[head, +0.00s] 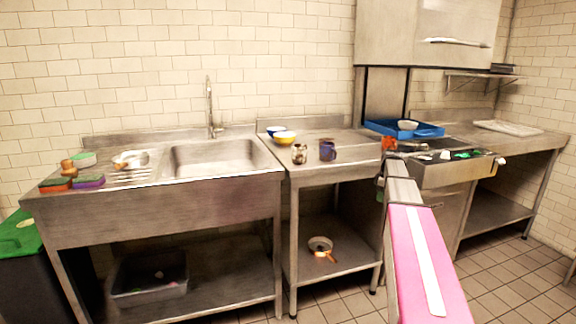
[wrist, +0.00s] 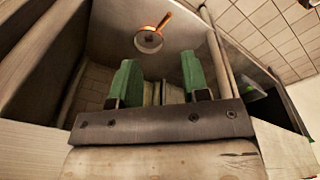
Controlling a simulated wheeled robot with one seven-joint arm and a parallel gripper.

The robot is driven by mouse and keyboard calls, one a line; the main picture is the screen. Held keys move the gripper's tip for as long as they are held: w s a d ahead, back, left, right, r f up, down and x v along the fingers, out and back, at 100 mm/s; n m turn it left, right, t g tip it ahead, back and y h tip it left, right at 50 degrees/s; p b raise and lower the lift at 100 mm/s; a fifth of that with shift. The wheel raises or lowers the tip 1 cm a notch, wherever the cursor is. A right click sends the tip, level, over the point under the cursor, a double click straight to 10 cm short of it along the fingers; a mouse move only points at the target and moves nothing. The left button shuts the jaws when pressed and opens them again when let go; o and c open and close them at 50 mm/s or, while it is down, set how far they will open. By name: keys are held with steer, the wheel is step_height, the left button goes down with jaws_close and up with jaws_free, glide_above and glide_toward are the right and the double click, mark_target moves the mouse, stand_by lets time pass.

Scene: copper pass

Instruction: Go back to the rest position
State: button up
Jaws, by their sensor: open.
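My gripper (wrist: 159,80) is open, with its two green fingers apart and nothing between them in the wrist view. Beyond the fingers in that view is a small pan (wrist: 149,40) with a copper-coloured handle. The head view shows the pan (head: 320,244) on the lower shelf under the middle counter. My arm, with a pink link, reaches forward at the right of the middle counter in the head view. The gripper's fingers are mostly hidden there.
The sink counter (head: 160,212) is at left, with sponges beside its drainer and a dark bin (head: 150,291) below. A blue tray (head: 430,131) and a drawer (head: 445,177) are at right. Tiled floor is clear.

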steer(key=s+a+f+m, duration=0.4)
steer(key=s+a+f, duration=0.2)
steer(key=s, duration=0.4)
steer(key=s+a+f+m, duration=0.4)
steer(key=s+a+f, duration=0.3)
steer(key=s, duration=0.3)
steer(key=s+a+f+m+g, duration=0.1)
steer(key=s+a+f+m, duration=0.3)
steer(key=s+a+f, duration=0.3)
steer(key=s+a, duration=0.2)
steer(key=s, duration=0.1)
steer(key=shift+h, duration=0.3)
